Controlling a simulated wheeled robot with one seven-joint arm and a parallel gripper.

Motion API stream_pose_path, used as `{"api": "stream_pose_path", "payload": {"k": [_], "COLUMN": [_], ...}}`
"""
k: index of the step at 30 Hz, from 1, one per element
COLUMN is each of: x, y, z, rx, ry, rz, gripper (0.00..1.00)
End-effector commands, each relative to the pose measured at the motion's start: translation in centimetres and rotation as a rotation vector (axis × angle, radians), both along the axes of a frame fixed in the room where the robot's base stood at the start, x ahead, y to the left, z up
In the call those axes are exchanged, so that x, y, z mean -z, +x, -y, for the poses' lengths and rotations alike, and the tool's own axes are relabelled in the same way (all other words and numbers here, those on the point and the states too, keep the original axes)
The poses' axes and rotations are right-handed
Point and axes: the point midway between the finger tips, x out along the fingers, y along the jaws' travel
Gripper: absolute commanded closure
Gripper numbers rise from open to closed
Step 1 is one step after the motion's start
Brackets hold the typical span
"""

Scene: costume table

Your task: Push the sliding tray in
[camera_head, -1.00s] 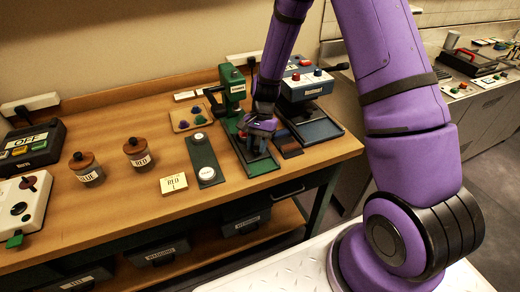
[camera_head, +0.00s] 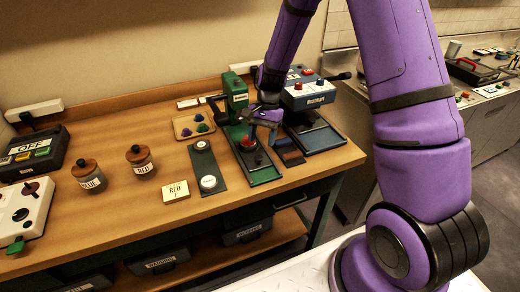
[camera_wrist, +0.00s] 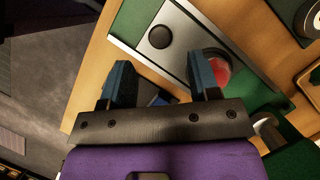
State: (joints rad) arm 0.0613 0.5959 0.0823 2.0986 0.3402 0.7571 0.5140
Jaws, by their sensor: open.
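The green press (camera_head: 237,97) stands towards the back of the wooden table. Its long green base with the sliding tray (camera_head: 251,160) reaches forward towards the table's front edge. A red round piece (camera_head: 248,143) sits on the tray, and a dark round knob (camera_wrist: 160,37) stands on the tray's metal plate in the wrist view. My gripper (camera_head: 262,122) is above the tray, near the press. In the wrist view my open gripper (camera_wrist: 162,82) has one finger overlapping the red piece (camera_wrist: 221,70); I cannot tell whether they touch.
A blue press (camera_head: 307,92) with its own tray (camera_head: 318,137) stands close on the right. A dark green strip with white discs (camera_head: 206,165) lies left.

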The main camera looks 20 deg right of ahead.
Motion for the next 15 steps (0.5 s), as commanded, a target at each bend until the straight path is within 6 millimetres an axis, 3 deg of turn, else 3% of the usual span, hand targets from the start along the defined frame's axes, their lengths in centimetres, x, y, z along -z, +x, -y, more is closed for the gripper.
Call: {"api": "stream_pose_path", "payload": {"k": [6, 15], "x": [-3.3, -4.7], "y": [1.0, 1.4], "z": [1.0, 1.4], "rx": [0.001, 0.0], "ry": [0.001, 0.0], "rz": [0.002, 0.0], "gripper": [0.44, 0.44]}}
